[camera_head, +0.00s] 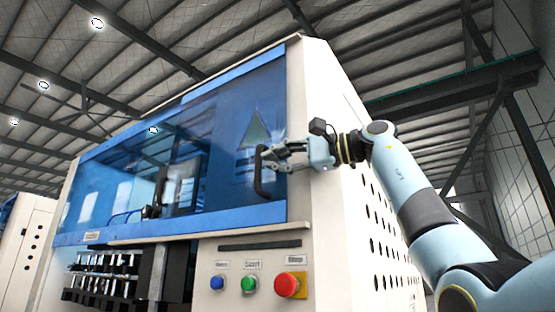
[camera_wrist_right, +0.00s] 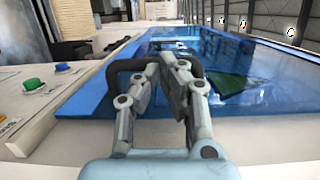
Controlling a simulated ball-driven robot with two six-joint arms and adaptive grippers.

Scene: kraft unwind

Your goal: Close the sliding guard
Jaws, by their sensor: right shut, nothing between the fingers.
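The sliding guard (camera_head: 215,216) is a blue-tinted clear panel with a blue frame across the front of a white machine. A black bar handle (camera_head: 260,182) stands upright near its right end. My right gripper (camera_head: 268,157) reaches in from the right at the handle's upper part, fingers shut with nothing between them. In the right wrist view, the gripper (camera_wrist_right: 164,64) is in front of the black handle (camera_wrist_right: 122,66), its fingers hiding the handle's middle. I cannot tell whether they touch. The guard (camera_wrist_right: 225,62) lies behind. My left gripper is not in view.
Below the guard are a blue button (camera_head: 217,283), a green button (camera_head: 248,284) and a red stop button (camera_head: 290,284). Another dark handle-like part (camera_head: 160,190) shows farther left. Black tooling (camera_head: 100,280) sits in the lower opening. The space right of the machine holds my right arm.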

